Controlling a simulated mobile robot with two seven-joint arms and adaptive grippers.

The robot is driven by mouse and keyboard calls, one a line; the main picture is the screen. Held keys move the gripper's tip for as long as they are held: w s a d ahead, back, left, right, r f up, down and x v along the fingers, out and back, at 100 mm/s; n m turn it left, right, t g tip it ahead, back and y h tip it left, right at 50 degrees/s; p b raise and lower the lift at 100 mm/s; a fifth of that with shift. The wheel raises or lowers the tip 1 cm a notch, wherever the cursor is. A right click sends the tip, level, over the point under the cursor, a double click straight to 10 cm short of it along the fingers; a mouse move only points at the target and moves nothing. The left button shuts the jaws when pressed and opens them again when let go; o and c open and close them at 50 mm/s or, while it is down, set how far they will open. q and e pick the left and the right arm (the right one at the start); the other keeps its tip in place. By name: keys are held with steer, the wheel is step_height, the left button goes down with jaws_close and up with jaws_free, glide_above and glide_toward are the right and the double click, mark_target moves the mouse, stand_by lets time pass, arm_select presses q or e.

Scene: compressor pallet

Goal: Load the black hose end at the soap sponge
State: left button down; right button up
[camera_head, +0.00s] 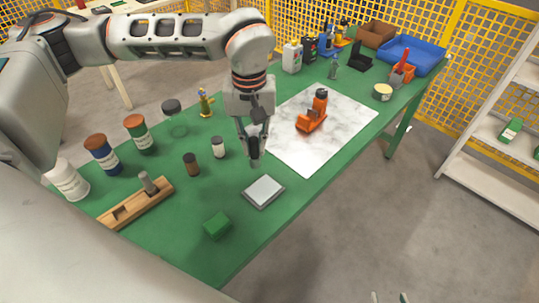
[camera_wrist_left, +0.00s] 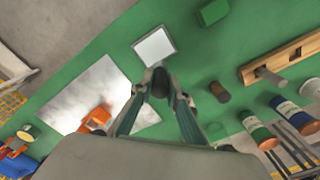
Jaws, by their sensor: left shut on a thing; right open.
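My left gripper (camera_head: 254,156) points down over the green table, shut on a small dark piece that looks like the black hose end (camera_wrist_left: 160,82). Most of that piece is hidden by the fingers in the head view. A shallow grey tray with a pale pad (camera_head: 263,192) lies just in front of the gripper, and also shows in the left wrist view (camera_wrist_left: 155,46). A green block (camera_head: 217,226) lies nearer the table's front edge. I cannot tell for sure which of these is the soap sponge. My right gripper (camera_head: 391,297) shows only its open fingertips at the bottom edge, away from the table.
Brown (camera_head: 191,164) and white (camera_head: 218,147) small bottles stand left of the gripper. A wooden holder (camera_head: 137,204) and several jars stand further left. An orange tool (camera_head: 313,112) is on the marbled sheet (camera_head: 345,128). Bins and bottles crowd the far end.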

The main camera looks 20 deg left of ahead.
arm_select(q)
steer(key=shift+w+d+f+n, duration=0.15)
steer(key=shift+d+n, duration=0.25)
steer(key=shift+n, duration=0.7)
steer(key=shift+d+f+n+b, duration=0.15)
steer(key=shift+n+b, duration=0.35)
steer(key=shift+n, duration=0.5)
steer(key=f+n+b, duration=0.2)
steer(key=n, duration=0.3)
steer(key=f+n+b, duration=0.2)
steer(key=n+b, duration=0.1)
steer(key=n, duration=0.3)
steer(key=d+f+n+b, duration=0.1)
steer(key=f+n+b, duration=0.1)
steer(key=n, duration=0.4)
steer(key=shift+s+d+f+b, duration=0.1)
steer(key=shift+s+f+b, duration=0.2)
steer(key=shift+s, duration=0.1)
steer(key=shift+f, duration=0.25)
steer(key=shift+f+b, duration=0.1)
steer(key=shift+b, duration=0.2)
